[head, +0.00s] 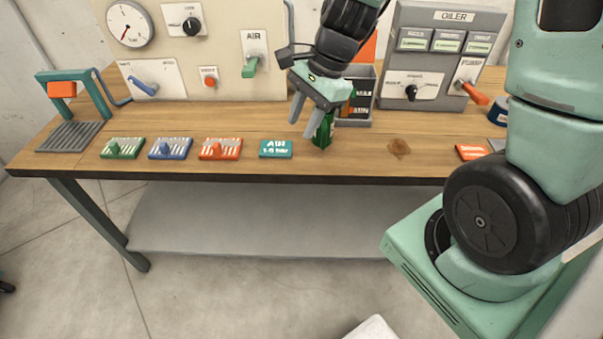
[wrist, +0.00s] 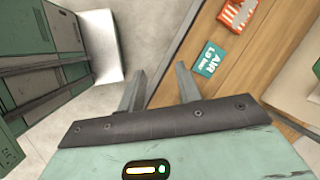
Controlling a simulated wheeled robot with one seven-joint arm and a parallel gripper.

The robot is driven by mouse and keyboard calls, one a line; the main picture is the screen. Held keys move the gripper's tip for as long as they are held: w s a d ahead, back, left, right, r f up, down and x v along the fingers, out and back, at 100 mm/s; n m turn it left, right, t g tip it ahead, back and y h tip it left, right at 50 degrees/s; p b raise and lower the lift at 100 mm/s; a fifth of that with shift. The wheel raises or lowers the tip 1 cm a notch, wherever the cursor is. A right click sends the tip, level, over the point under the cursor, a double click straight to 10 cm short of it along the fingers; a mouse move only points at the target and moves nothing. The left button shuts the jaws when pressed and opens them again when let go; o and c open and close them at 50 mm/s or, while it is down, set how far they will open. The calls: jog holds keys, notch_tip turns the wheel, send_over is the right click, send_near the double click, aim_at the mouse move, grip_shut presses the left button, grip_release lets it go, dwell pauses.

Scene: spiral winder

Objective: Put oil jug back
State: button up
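No object is clearly recognisable as an oil jug. A small dark green object (head: 323,134) stands on the workbench (head: 370,160) right by my gripper's right finger in the head view. Its shape is partly covered, so I cannot tell what it is. A blue round container (head: 498,113) at the right is partly hidden by my arm. My gripper (head: 304,122) is above the bench, tilted downward. Its fingers are apart with nothing visible between them in the wrist view (wrist: 160,92).
A stained patch of bench (head: 398,148) right of my gripper is clear.

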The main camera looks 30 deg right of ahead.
jog(key=s+a+r+n+h, duration=0.1)
jog(key=s+a+r+n, duration=0.1)
jog(key=s+a+n, duration=0.5)
jog(key=s+a+r+n+g+h, duration=0.1)
jog(key=s+a+r+n+h, duration=0.1)
jog(key=s+a+n, duration=0.5)
jog(key=s+n, duration=0.4)
jog(key=n, duration=0.6)
jog(key=shift+s, duration=0.3)
jog(key=shift+c, duration=0.3)
